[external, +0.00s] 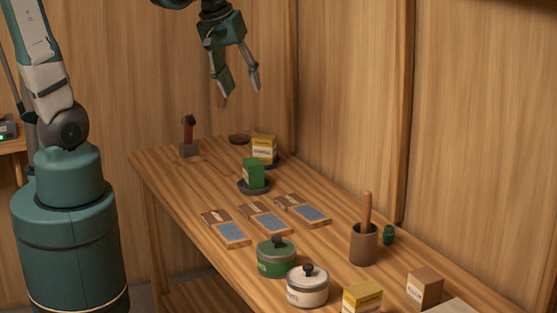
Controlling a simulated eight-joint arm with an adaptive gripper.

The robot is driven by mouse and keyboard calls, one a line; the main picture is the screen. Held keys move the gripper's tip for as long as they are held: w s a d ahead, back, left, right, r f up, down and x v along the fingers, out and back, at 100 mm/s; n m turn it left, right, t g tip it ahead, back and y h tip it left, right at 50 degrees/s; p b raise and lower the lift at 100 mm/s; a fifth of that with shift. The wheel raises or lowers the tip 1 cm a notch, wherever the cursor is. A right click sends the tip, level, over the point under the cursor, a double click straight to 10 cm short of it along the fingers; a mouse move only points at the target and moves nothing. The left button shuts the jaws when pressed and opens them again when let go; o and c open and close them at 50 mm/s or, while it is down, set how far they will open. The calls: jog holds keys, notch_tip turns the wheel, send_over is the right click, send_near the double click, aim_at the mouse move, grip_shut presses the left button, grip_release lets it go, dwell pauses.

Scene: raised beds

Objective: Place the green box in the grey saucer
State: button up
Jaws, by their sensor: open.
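The green box (253,173) stands upright on a dark grey saucer (241,188) towards the far part of the table. Behind it, a yellow and white box (264,148) stands on or over another dark saucer (275,164), which is mostly hidden. My gripper (241,93) is open and empty. It hangs in the air above the far end of the table, fingers pointing down, well above the green box and apart from it.
Several flat blue-topped packets (268,220) lie mid-table. Nearer are a green pot (276,260), a white pot (307,288), a brown mortar with pestle (363,246), a yellow box (362,298) and a brown box (425,287). A wooden wall runs behind.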

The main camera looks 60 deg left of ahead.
jog(key=s+d+r+m+t, duration=0.3)
jog(key=s+d+m, duration=0.4)
jog(key=s, duration=0.3)
jog(key=shift+s+r+m+h, duration=0.2)
jog(key=shift+r+m+h, duration=0.1)
jog(key=shift+r+m, duration=0.2)
jog(key=shift+d+f, duration=0.1)
jog(key=shift+f, duration=0.05)
